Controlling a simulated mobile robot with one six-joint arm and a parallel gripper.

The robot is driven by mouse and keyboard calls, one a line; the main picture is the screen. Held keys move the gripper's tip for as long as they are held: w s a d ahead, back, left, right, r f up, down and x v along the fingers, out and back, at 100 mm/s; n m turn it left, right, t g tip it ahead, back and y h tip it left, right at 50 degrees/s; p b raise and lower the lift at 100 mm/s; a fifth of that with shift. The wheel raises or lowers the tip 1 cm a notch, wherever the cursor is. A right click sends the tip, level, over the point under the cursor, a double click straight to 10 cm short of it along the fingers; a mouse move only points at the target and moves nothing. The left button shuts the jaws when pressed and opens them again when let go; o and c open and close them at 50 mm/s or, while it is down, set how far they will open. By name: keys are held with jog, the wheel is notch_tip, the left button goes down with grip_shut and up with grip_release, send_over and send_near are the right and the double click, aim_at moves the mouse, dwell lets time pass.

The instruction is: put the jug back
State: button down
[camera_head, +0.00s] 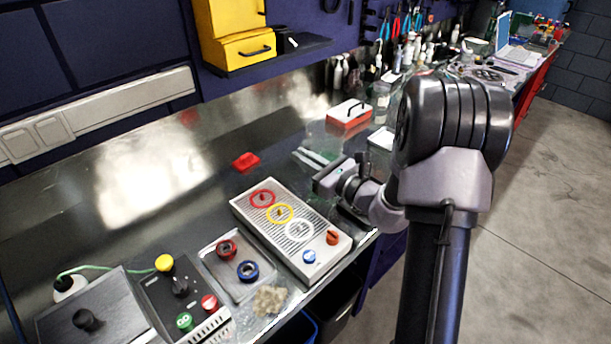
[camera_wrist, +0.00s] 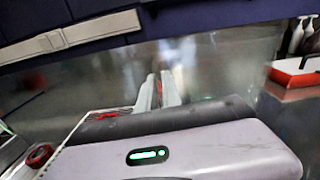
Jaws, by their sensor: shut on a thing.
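My gripper (camera_head: 308,157) reaches in from the right, above the bench and behind the grey ribbed panel. Its two pale fingers also show in the wrist view (camera_wrist: 158,92), close together and pointing away toward the metal back wall. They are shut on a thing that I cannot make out. A narrow red patch (camera_wrist: 158,86) shows between them; I cannot tell whether it is held or lies beyond. A small red object (camera_head: 246,162) appears at the bench's back, left of the fingertips. I cannot pick out a jug for certain in either view.
The ribbed panel (camera_head: 318,252) with red, yellow and white rings lies below my gripper. A tray (camera_head: 207,258) holds a red and a blue ring. A red and white box (camera_head: 349,117) stands behind my gripper. The bench left of the red object is clear.

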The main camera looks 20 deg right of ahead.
aim_at(303, 170)
notch_tip(303, 170, down, 4)
jog(key=shift+f+b, duration=0.1)
jog(key=shift+b, duration=0.6)
jog(key=shift+r, duration=0.2)
jog(key=shift+f, duration=0.1)
jog(key=c, duration=1.9)
grip_release()
jog(key=shift+f, duration=0.1)
jog(key=shift+c, duration=0.2)
jog(key=o, duration=0.4)
